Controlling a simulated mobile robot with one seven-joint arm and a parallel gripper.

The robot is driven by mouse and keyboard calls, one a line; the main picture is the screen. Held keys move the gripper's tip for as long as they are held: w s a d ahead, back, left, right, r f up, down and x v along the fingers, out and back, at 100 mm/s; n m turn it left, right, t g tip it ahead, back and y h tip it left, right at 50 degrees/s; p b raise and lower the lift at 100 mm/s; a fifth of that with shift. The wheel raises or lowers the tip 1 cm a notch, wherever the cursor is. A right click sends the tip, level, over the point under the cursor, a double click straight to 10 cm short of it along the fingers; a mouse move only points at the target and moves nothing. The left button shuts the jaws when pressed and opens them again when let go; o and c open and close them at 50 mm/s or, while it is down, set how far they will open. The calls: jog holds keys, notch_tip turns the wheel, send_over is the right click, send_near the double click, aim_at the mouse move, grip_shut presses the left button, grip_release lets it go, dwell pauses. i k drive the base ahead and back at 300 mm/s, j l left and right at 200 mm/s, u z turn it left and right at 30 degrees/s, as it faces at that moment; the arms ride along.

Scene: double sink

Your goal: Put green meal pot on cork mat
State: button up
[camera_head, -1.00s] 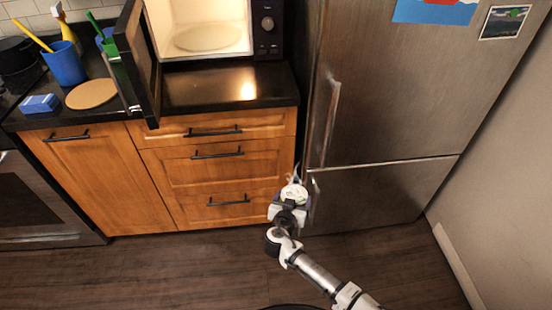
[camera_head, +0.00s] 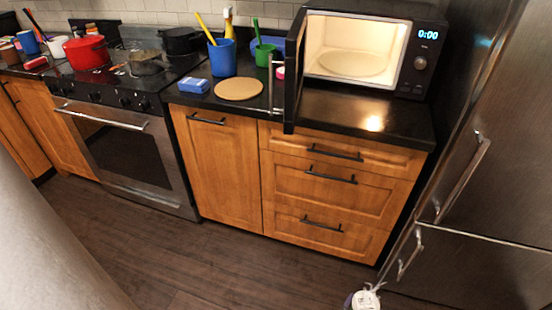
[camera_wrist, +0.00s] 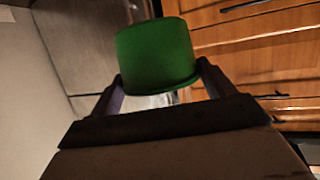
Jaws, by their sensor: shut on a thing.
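The green meal pot (camera_wrist: 155,50) is a plain dark green round vessel. In the wrist view it sits between the two fingers of my gripper (camera_wrist: 160,74), which is shut on it. The cork mat (camera_head: 239,89) is a round tan disc lying flat and bare on the black counter, left of the open microwave door. The pot is not visible there.
The microwave (camera_head: 361,52) stands open, its door (camera_head: 294,70) jutting forward just right of the mat. A blue sponge (camera_head: 194,85), a blue cup (camera_head: 222,57) and a green cup (camera_head: 265,54) are near the mat. The stove (camera_head: 125,85) is left, the fridge (camera_head: 480,200) right.

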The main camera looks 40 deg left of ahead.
aim_at(239, 86)
jog(key=k+j, duration=0.2)
jog(key=j, duration=0.15)
jog(key=k+j, duration=0.2)
jog(key=j, duration=0.2)
jog(key=k+j, duration=0.15)
jog(key=j, duration=0.25)
jog(key=k+j, duration=0.2)
jog(key=j, duration=0.15)
